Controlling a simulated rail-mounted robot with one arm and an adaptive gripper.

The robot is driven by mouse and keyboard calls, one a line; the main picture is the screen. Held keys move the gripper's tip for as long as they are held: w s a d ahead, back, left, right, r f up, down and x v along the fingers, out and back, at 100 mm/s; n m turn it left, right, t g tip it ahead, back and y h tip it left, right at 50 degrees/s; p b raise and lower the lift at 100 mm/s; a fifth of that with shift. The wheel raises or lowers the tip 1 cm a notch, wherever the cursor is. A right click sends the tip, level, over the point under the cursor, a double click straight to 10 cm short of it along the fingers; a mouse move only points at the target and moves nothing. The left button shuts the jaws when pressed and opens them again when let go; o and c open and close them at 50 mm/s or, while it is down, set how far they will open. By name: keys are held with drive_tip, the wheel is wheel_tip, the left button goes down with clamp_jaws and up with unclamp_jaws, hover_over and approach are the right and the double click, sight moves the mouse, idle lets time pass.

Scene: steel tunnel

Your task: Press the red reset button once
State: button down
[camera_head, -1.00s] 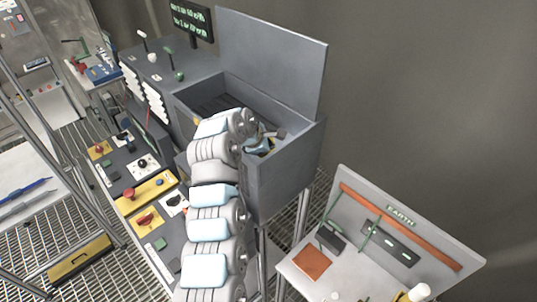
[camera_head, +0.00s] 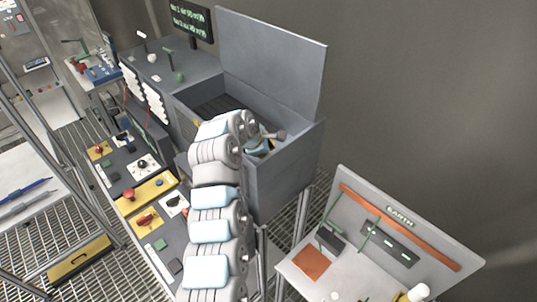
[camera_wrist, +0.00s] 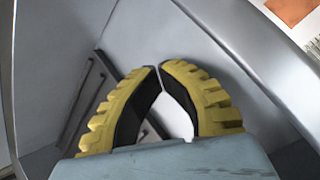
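Several red controls sit on the sloped grey control panel left of my arm in the head view. One is a round red knob (camera_head: 129,194) on a yellow strip, one a red control (camera_head: 146,219) on a yellow plate, and one a small red control (camera_head: 99,150) further back. I cannot tell which is the reset button. My gripper (camera_wrist: 160,68) has yellow ribbed fingers with black inner pads. Its tips meet and nothing shows between them. In the head view it is mostly hidden behind my arm, inside the open grey box, away from the red controls.
The open grey box (camera_head: 281,172) has a raised lid (camera_head: 272,60) and walls close around my gripper. A display (camera_head: 189,20) stands behind it. A bench with an EARTH board (camera_head: 400,221) is at the lower right. A metal frame stands at the left.

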drive_tip(key=shift+s+a+r+p, duration=0.1)
drive_tip(key=shift+a+r+p, duration=0.1)
drive_tip(key=shift+r+p, duration=0.4)
drive_tip(key=shift+r, duration=0.2)
drive_tip(key=shift+r, duration=0.15)
drive_tip(key=shift+r+p, duration=0.8)
drive_tip(key=shift+r, duration=1.6)
drive_tip(key=shift+f, duration=0.1)
